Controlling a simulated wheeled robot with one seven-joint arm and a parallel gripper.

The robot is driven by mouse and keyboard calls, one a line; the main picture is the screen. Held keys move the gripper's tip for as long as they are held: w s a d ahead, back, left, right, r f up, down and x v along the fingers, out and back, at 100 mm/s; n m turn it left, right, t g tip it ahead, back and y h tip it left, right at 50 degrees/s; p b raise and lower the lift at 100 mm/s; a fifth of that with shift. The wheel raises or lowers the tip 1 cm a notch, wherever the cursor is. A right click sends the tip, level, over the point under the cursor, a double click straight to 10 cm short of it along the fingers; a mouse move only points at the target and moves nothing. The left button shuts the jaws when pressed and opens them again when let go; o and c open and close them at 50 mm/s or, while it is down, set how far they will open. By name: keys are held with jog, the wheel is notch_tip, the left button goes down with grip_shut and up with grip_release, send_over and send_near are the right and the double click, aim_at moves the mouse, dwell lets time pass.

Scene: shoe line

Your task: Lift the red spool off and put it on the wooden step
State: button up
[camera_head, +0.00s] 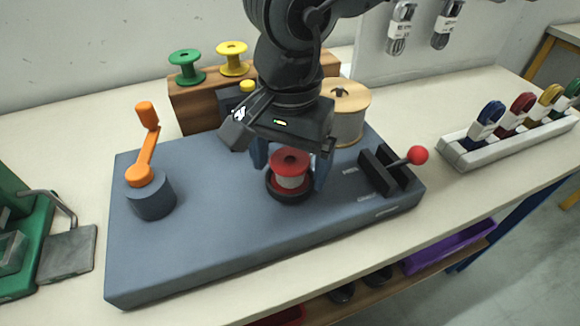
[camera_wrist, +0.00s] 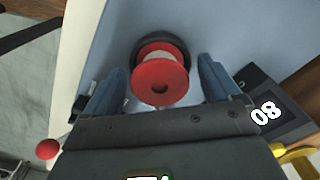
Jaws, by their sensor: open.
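The red spool (camera_head: 290,161) has red flanges and a pale winding. It stands upright in a black round seat (camera_head: 290,193) on the blue-grey machine base (camera_head: 230,262). My gripper (camera_head: 290,178) is open above the base, with one blue finger on each side of the spool. In the wrist view the spool (camera_wrist: 160,82) lies between the open fingers of my gripper (camera_wrist: 162,85), with gaps on both sides. The wooden step (camera_head: 190,105) stands behind the base, with a green spool (camera_head: 187,68) and a yellow spool (camera_head: 232,59) on its top. My arm hides part of the step.
An orange crank (camera_head: 146,150) rises at the left of the base. A lever with a red knob (camera_head: 418,155) is at the right. A large wooden reel (camera_head: 347,112) stands behind. A white rack (camera_head: 510,135) with coloured lace bundles is at far right.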

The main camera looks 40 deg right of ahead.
jog(key=shift+c, duration=0.5)
jog(key=c, duration=1.3)
